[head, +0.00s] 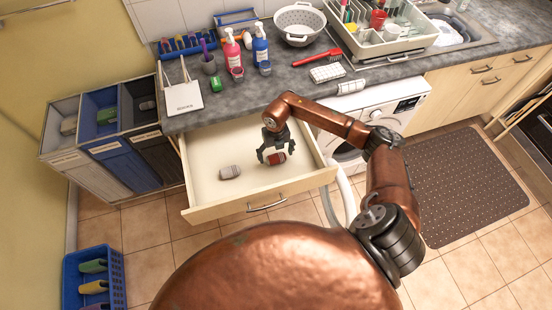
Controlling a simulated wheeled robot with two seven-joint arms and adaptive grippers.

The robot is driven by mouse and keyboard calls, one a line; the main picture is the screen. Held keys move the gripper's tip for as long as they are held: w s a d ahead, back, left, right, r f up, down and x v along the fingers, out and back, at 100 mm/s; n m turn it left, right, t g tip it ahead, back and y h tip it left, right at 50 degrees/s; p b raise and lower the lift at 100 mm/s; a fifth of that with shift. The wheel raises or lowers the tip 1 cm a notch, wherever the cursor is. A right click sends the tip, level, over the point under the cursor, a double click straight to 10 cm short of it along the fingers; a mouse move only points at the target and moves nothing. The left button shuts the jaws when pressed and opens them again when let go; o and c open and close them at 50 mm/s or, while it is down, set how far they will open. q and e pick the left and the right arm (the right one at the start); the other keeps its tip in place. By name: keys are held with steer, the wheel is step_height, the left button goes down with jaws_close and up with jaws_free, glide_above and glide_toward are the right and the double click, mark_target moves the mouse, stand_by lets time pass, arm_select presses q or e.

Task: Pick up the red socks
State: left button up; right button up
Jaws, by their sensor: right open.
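The red socks (275,159) are a small rolled red bundle with a pale part, lying in the open drawer (209,203). My right gripper (273,158) is open, pointing down into the drawer. Its fingers are at or just above the red socks and partly hide them; I cannot tell whether they touch. A second bundle, greyish white (230,172), lies in the drawer to the left. My left gripper is not in view.
The drawer's side walls and front with its handle (267,203) surround the socks. A washing machine (378,107) stands right of the drawer, bins (118,152) left.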

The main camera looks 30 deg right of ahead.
steer(key=shift+f, duration=0.8)
steer(key=c, duration=1.2)
steer(key=shift+c, duration=0.2)
